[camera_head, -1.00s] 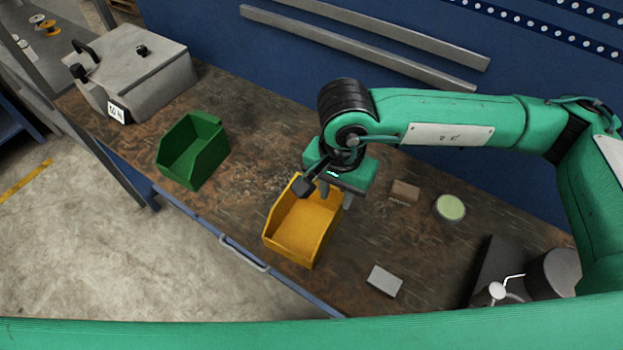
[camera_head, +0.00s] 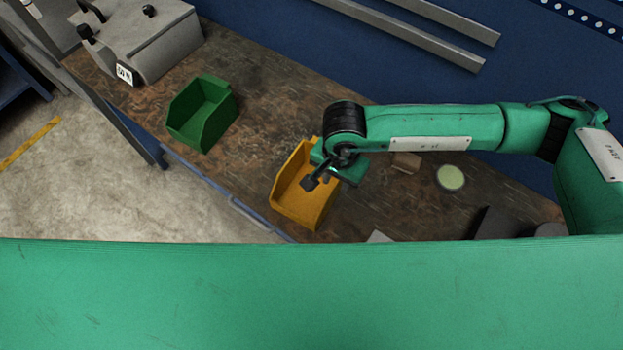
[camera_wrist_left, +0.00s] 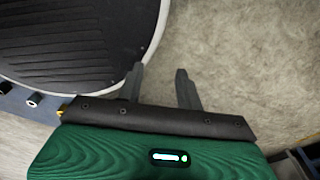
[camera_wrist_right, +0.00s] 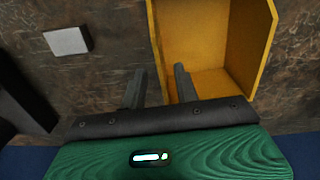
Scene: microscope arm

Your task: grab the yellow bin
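The yellow bin (camera_head: 301,203) stands upright on the brown bench, open side up, near its front edge. One finger is outside the bin and one inside; contact cannot be made out. My left gripper (camera_wrist_left: 160,83) is open and empty above the floor, away from the bench.
A green bin (camera_head: 203,118) stands to the left on the bench, with a grey machine (camera_head: 150,45) behind it. A brown block (camera_head: 406,162) and a round pale-green dish (camera_head: 450,177) lie right of the yellow bin. A small grey block (camera_wrist_right: 66,41) lies near it.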

